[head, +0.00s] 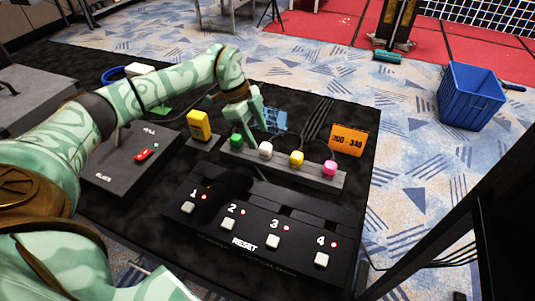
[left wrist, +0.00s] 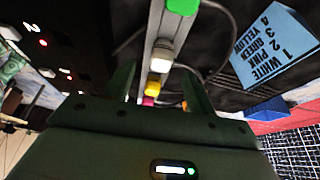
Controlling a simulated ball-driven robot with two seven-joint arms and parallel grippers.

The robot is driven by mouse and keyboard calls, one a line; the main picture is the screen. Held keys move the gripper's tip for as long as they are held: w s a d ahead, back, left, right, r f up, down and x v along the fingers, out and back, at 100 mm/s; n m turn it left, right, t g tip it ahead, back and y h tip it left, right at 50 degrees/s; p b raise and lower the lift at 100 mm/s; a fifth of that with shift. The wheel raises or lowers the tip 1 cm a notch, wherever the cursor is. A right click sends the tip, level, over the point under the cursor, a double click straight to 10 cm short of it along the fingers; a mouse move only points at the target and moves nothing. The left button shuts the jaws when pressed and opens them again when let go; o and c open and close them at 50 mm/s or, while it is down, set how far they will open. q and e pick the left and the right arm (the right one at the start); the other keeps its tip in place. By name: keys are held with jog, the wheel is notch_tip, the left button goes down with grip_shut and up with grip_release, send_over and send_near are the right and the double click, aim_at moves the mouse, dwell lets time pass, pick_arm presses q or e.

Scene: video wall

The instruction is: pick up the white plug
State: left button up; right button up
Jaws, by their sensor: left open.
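The white plug (head: 265,150) stands upright in a grey strip (head: 310,177), in a row between the green plug (head: 237,141) and the yellow plug (head: 296,158). The pink plug (head: 330,168) is at the right end. My left gripper (head: 249,120) is open and points down near the green and white plugs. In the left wrist view, the white plug (left wrist: 162,56) shows beyond and between the open fingers (left wrist: 158,72), apart from them. The fingers hold nothing. My right gripper is not seen.
A black panel (head: 265,228) with numbered buttons and red lights lies in front of the strip. A blue card (left wrist: 275,47) lists colours by number. An orange sign (head: 348,140) and a yellow box (head: 199,126) stand nearby. A blue crate (head: 470,98) is on the floor.

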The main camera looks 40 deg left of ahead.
aim_at(265, 145)
pick_arm(q)
jog(key=b+x, duration=0.2)
jog(key=x, duration=0.4)
jog(key=shift+w+d+b, duration=0.2)
jog(key=shift+b, duration=0.1)
jog(key=shift+r, duration=0.15)
jog(key=c, duration=1)
